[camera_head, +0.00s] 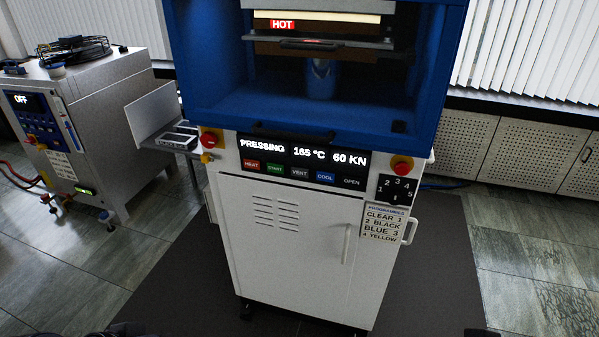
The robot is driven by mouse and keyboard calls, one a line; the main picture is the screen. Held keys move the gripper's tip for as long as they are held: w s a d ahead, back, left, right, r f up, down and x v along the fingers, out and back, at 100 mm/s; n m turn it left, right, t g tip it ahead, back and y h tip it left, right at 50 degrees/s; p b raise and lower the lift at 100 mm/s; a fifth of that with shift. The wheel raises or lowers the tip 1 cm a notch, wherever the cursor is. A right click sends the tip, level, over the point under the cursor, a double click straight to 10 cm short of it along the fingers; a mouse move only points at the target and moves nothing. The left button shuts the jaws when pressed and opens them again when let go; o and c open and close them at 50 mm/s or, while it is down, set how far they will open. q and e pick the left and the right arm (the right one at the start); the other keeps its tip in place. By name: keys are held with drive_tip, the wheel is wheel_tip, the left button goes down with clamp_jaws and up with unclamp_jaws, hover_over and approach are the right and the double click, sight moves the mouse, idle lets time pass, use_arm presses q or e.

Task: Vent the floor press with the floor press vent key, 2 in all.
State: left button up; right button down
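The floor press (290,230) stands in the middle, a white cabinet under a blue press frame (425,75). Its display (303,151) reads PRESSING, 165 °C, 60 KN. Below the display is a row of keys: red HEAT, green START, the dark grey VENT key (300,173), blue COOL (325,177) and dark OPEN. Nothing covers the vent key. Neither of my grippers can be made out; only small dark shapes show at the bottom edge.
A red HOT label (282,24) marks the press opening. Red knobs on yellow bases flank the panel. A side shelf (172,138) juts left. A dial (397,189) and program card (383,222) are at right. Another machine (85,120) showing OFF stands left. The dark mat in front is clear.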

use_arm(q)
clamp_jaws()
idle(1.8)
